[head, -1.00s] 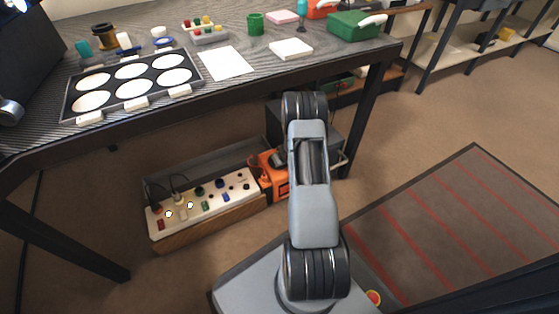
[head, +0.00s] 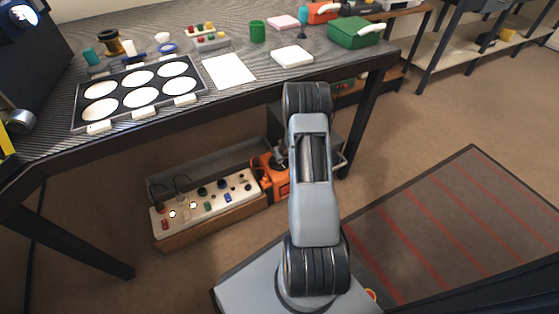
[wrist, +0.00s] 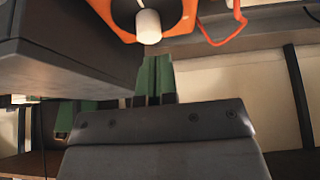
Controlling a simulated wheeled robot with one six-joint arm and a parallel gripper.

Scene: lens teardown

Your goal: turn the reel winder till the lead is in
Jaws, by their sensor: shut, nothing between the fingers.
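The reel winder (head: 273,183) looks to be the orange unit low under the workbench, right of the white panel. My arm partly covers it in the head view. In the wrist view, an orange body (wrist: 183,20) with a dark round disc and a white knob (wrist: 148,27) fills the top. A thin orange cord (wrist: 212,38) curves down to its right. My gripper (wrist: 156,62) has its green fingers together, with tips just below the knob; I cannot tell whether they touch it. It is hidden in the head view.
A white panel (head: 208,205) with coloured knobs lies left of the winder. A dark box (wrist: 60,45) stands close on the gripper's left. The workbench (head: 130,150) overhangs this space. Open floor (head: 445,130) lies to the right.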

